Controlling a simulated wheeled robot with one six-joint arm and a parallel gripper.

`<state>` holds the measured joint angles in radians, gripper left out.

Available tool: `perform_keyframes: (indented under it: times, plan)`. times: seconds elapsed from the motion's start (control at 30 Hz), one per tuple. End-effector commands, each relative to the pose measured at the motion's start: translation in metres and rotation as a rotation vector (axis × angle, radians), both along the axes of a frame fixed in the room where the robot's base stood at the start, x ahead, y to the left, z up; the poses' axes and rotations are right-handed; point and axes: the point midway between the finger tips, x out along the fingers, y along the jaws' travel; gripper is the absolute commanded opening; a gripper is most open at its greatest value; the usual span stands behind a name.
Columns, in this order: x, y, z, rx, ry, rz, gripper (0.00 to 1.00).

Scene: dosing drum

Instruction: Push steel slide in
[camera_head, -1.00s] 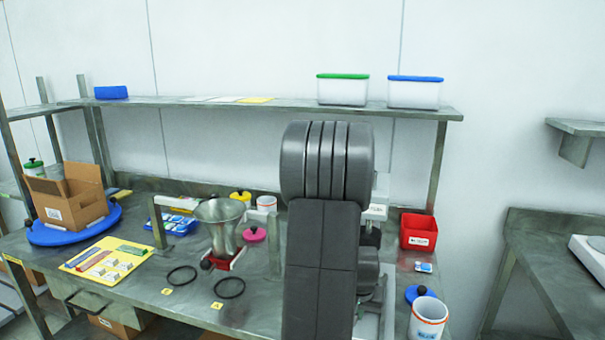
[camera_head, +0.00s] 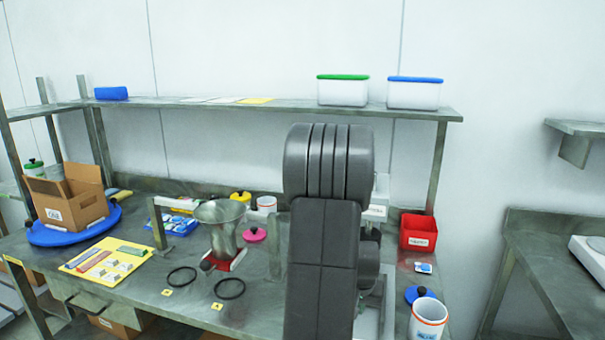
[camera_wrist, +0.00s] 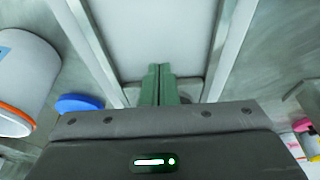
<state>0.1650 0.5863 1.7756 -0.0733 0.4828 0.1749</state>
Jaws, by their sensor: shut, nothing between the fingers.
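My gripper (camera_wrist: 160,84) shows in the wrist view with its two green fingers together and nothing between them. The fingertips overlap the near end of a pale panel (camera_wrist: 165,35) that lies between two metal rails (camera_wrist: 230,40). I cannot tell whether they touch it. I cannot clearly pick out the steel slide in either view. In the head view my arm covers my gripper and most of the white-and-grey apparatus (camera_head: 376,213) behind it. A steel funnel (camera_head: 221,225) on a red-and-white base stands on the bench left of my arm.
A white cup with an orange rim (camera_head: 428,318) and a blue lid (camera_head: 420,293) stand right of my arm, with a red bin (camera_head: 418,232) behind. Two black rings (camera_head: 229,288) lie in front of the funnel. A shelf (camera_head: 290,104) runs above the bench.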

Motion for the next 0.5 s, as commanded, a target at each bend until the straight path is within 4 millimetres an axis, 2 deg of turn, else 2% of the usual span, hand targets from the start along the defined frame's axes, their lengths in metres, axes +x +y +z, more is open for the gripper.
perform_keyframes:
  times: [0.5]
  plan:
    - [-0.031,0.009,0.025,0.0,0.0,0.0,0.0]
